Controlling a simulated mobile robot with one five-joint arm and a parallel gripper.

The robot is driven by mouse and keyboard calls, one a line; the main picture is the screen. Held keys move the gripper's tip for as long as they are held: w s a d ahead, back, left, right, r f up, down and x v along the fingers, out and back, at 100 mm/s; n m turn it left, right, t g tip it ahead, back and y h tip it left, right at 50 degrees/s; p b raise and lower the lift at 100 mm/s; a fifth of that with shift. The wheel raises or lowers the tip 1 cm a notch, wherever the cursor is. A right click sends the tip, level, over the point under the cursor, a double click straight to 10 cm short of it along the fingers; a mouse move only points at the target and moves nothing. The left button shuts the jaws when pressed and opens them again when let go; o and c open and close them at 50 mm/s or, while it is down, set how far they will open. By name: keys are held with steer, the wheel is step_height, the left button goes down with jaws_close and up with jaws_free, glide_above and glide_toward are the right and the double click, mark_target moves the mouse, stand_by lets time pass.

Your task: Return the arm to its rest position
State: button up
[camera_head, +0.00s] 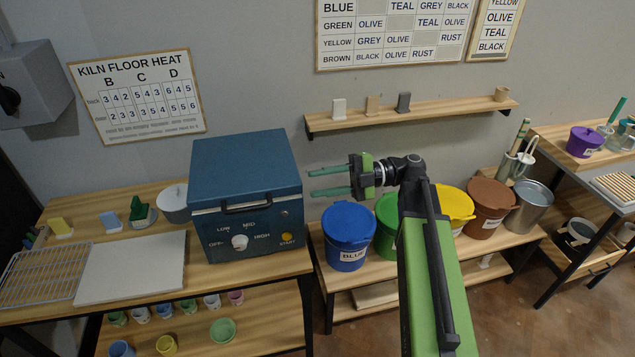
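My arm, green and black, reaches up from the bottom right of the view and bends left at its top. My gripper (328,182) points left, with its two green fingers apart and nothing between them. It hangs in the air to the right of the blue kiln (246,165) and above the blue bucket (347,250). Its fingers look close to the kiln's right side in the picture, but I cannot tell the exact gap.
Green (386,215), yellow (455,203) and brown (489,196) buckets stand on the low bench behind my arm. A wall shelf (420,112) holds small pieces. A white slab (133,268) and wire rack (47,273) lie left of the kiln.

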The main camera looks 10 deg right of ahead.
steer(key=s+a+f+m+h, duration=0.2)
steer(key=s+a+f+h, duration=0.2)
steer(key=a+f, duration=0.3)
step_height(320, 180, down, 10)
steer(key=s+d+m+h, duration=0.1)
steer(key=d+m+h, duration=0.1)
steer(key=m+h, duration=0.5)
steer(key=w+d+f+m+t+h, duration=0.1)
steer(key=d+f+m+h, duration=0.2)
steer(key=d+m, duration=0.4)
steer(key=w+d+f+m+t+h, duration=0.1)
steer(key=d+f+m+h, duration=0.2)
steer(key=d+m, duration=0.4)
steer(key=f+m, duration=0.1)
steer(key=m, duration=0.8)
steer(key=shift+d+t+h, duration=0.2)
steer(key=shift+t+h, duration=0.1)
steer(key=shift+h, duration=0.1)
